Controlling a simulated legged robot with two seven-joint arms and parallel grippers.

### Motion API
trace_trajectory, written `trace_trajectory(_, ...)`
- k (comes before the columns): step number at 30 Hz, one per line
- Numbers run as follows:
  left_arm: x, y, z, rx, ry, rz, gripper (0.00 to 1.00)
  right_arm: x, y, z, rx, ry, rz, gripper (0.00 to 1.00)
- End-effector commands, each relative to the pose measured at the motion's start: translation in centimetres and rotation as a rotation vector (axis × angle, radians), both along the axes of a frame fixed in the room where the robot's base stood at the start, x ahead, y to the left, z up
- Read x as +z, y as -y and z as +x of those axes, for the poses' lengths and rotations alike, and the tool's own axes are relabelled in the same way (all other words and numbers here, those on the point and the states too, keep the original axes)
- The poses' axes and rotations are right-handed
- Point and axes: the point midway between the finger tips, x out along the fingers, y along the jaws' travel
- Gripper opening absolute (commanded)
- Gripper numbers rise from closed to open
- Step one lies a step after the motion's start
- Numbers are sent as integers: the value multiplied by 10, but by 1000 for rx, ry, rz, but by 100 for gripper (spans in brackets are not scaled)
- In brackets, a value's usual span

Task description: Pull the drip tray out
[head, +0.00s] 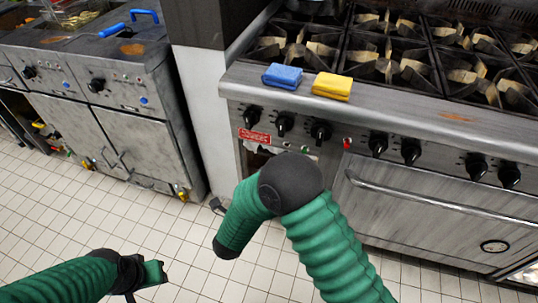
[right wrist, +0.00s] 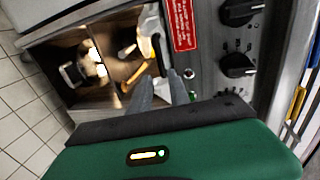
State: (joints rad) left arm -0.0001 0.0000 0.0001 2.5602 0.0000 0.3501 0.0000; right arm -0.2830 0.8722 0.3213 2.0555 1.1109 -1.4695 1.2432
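In the right wrist view my right gripper (right wrist: 159,82) points at a recess under the stove front, beside a red label (right wrist: 181,25). Its two grey fingers stand apart, with no object visible between them. A brown metal surface (right wrist: 112,78) inside the recess may be the drip tray; I cannot tell for sure. A pale handle-like piece (right wrist: 72,75) and a yellow bar (right wrist: 130,50) show there. In the head view my own arm hides the right gripper and most of the recess. My left gripper (head: 150,273) is at the lower left, over the floor, away from the stove.
The stove (head: 420,190) has a row of black knobs and an oven door with a long handle. A blue sponge (head: 282,76) and a yellow sponge (head: 332,86) lie on its front ledge. A fryer cabinet (head: 140,130) stands left. The tiled floor (head: 130,215) between is clear.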

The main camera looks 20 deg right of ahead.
Motion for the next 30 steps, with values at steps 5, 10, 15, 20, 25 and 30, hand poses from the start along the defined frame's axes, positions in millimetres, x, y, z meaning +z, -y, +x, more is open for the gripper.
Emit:
trace_trajectory(5,-17,0,0,0,0,0,36,-14,28,39,-3,2,0,23)
trace_trajectory(10,-28,0,0,0,0,0,36,-22,50,73,-1,1,-1,23)
trace_trajectory(15,-34,0,0,0,0,0,36,-26,64,94,1,-1,-1,23)
trace_trajectory(20,-35,0,0,0,0,0,36,-26,68,100,3,-1,-3,23)
trace_trajectory(25,-34,0,0,0,0,0,36,-25,68,100,3,-1,-2,23)
trace_trajectory(30,-34,0,0,0,0,0,36,-26,68,99,3,-1,-2,2)
